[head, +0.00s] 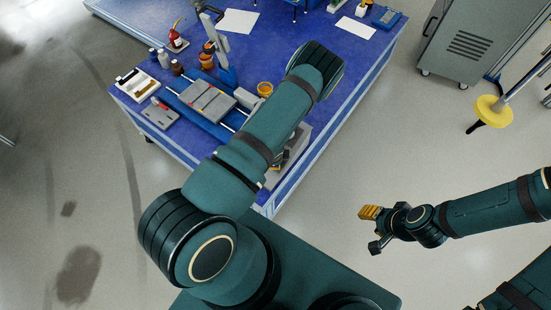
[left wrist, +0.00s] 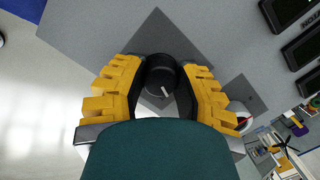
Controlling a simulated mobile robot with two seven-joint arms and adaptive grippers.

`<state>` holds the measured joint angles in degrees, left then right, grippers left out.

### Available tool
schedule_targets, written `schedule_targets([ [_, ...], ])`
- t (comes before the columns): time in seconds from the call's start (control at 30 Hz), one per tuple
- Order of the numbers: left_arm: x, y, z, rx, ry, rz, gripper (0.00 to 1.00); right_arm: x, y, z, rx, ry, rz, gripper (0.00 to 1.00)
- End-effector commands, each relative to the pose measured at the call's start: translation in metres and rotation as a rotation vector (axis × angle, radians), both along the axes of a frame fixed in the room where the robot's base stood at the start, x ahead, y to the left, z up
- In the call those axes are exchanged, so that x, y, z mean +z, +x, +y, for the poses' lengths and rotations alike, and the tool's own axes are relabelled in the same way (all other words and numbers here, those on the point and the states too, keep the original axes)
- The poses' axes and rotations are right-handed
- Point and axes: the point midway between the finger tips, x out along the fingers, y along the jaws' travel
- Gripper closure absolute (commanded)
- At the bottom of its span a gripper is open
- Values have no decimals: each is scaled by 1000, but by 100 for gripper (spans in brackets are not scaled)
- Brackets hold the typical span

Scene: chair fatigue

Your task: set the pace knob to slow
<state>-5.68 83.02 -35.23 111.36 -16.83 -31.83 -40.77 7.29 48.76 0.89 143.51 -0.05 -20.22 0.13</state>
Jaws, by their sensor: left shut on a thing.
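The pace knob (left wrist: 158,76) is a round black knob with a white pointer line, on a grey panel (left wrist: 90,30) in the left wrist view. The pointer slants towards the lower right of that picture. My left gripper (left wrist: 159,82) has its yellow-padded fingers on both sides of the knob, shut on it. No pace markings are readable around the knob. In the head view my left arm hides the left gripper and the knob. My right gripper (head: 373,229) is open and empty, over the floor to the right of the bench.
The blue bench (head: 335,85) carries a grey test plate (head: 207,103), small bottles (head: 163,58), a white tray (head: 137,84), an orange cup (head: 265,88) and papers (head: 238,21). A grey cabinet (head: 470,45) and yellow stool (head: 493,111) stand at right. Dark displays (left wrist: 300,45) lie beside the knob.

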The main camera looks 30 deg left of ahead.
Motion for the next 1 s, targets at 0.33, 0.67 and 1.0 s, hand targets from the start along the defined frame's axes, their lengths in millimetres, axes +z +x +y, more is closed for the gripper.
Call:
schedule_targets([
  [0.33,-1,0,1,309,-124,9,100,-8,1,0,0,-1,-4,56],
  [0.67,-1,0,1,594,-239,18,100,-17,3,0,-2,-1,-8,56],
  [1.0,-1,0,2,818,-328,27,100,-24,5,-1,-2,-3,-12,56],
])
